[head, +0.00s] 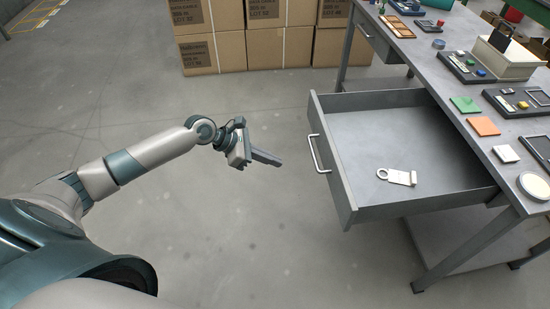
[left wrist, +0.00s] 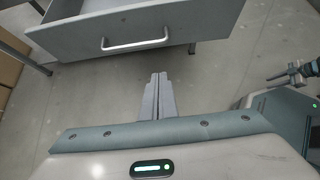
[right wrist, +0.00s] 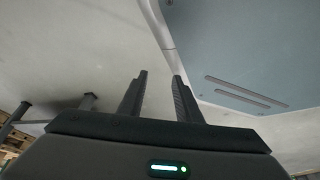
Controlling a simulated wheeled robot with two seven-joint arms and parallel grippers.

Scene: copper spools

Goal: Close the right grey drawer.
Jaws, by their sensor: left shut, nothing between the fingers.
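The grey drawer (head: 400,145) under the workbench is pulled well out in the head view, with a bar handle (head: 318,153) on its front. A small pale metal piece with a ring end (head: 397,177) lies in it. My left gripper (head: 280,161) is shut and empty, in the air left of the handle and apart from it. In the left wrist view the closed fingers (left wrist: 159,77) point toward the drawer front (left wrist: 190,30) and handle (left wrist: 135,44). My right gripper (right wrist: 160,76) shows only in the right wrist view, its fingers apart with nothing seen between them.
The workbench top (head: 440,75) carries colored tiles, trays and a box (head: 505,57). A second drawer (head: 378,38) sits farther along the bench, seemingly shut. Cardboard boxes (head: 265,48) are stacked at the back. The floor (head: 260,230) before the drawer is clear.

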